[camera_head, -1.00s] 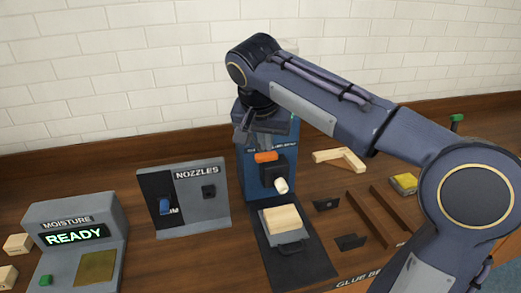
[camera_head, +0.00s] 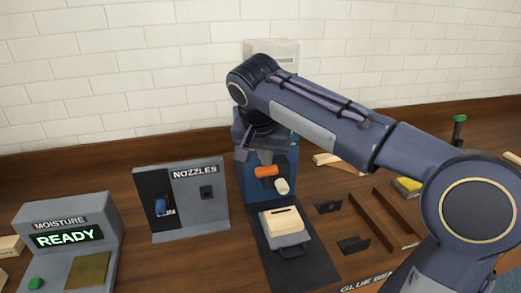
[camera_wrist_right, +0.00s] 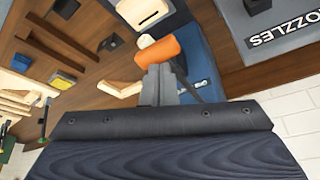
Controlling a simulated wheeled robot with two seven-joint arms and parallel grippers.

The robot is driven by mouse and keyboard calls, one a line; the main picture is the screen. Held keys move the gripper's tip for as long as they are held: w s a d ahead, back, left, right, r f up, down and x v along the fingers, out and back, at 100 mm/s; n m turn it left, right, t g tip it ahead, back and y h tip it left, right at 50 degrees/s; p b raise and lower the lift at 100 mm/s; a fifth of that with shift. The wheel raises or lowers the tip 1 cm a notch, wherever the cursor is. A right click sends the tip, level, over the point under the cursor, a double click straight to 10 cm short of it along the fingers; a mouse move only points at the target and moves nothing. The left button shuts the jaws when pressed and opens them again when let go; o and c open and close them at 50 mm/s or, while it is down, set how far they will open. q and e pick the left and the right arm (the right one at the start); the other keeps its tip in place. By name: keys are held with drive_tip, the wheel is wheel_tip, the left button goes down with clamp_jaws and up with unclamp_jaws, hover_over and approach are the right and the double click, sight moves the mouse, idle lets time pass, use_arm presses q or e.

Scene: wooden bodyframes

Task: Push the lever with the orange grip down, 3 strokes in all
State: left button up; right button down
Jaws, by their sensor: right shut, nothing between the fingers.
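The lever's orange grip (camera_head: 266,171) shows on the front of the blue machine (camera_head: 284,180), under my right gripper (camera_head: 266,156). In the right wrist view the orange grip (camera_wrist_right: 157,50) lies right at the tips of my shut, empty right gripper (camera_wrist_right: 160,72). The fingertips seem to touch it from above, though exact contact is hard to tell. A white nozzle (camera_head: 282,186) points down beside the grip. Below it a wooden block (camera_head: 281,219) with a dark slot sits on a grey holder. My left gripper is not in view.
A grey NOZZLES panel (camera_head: 203,192) stands left of the machine. A moisture meter (camera_head: 66,225) reading READY is further left. Dark rails (camera_head: 372,219), a yellow sponge (camera_head: 407,187) and wooden pieces lie on the bench to the right. A tiled wall closes the back.

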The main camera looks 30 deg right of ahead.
drive_tip(key=shift+f, duration=0.35)
drive_tip(key=shift+r, duration=0.1)
wheel_tip(320, 180, up, 6)
drive_tip(key=p, duration=0.6)
drive_tip(key=shift+r, duration=0.15)
idle(0.7)
